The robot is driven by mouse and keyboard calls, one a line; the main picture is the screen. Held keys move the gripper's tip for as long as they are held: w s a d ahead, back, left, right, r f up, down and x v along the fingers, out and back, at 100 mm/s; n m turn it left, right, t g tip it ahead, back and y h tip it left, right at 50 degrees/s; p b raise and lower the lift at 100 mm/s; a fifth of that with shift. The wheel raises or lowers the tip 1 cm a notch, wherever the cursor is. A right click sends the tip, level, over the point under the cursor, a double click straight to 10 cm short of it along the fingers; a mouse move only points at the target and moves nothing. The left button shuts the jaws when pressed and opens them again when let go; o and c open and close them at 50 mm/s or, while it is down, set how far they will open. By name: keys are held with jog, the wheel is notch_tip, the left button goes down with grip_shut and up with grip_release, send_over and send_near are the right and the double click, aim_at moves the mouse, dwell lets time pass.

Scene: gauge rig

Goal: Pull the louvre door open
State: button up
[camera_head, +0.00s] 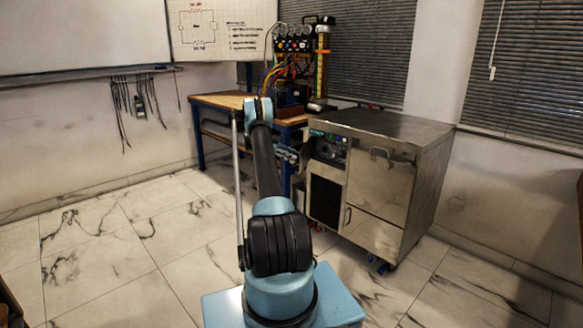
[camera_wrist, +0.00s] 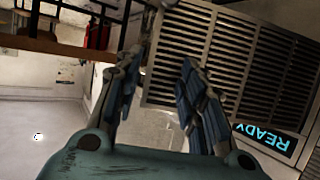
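The louvre door (camera_wrist: 240,60) fills the upper right of the wrist view, with dark slats in a pale metal frame. In the head view it appears to be the dark front panel (camera_head: 325,199) of the steel cabinet, and it looks closed. A narrow pale bar (camera_wrist: 154,42) stands along its left edge in the wrist view; I cannot tell if it is the handle. My gripper (camera_wrist: 161,64) is open, its blue-padded fingers apart, near that edge with nothing visibly held. In the head view my gripper (camera_head: 287,155) is small and partly hidden by my arm.
The steel cabinet (camera_head: 388,185) stands beside a wooden bench (camera_head: 222,101) with blue legs. A lit READY display (camera_wrist: 265,137) shows inverted beside the slats. The tiled floor (camera_head: 110,250) at left is clear.

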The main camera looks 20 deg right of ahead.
jog(key=shift+r, duration=0.95)
jog(key=shift+c, duration=0.2)
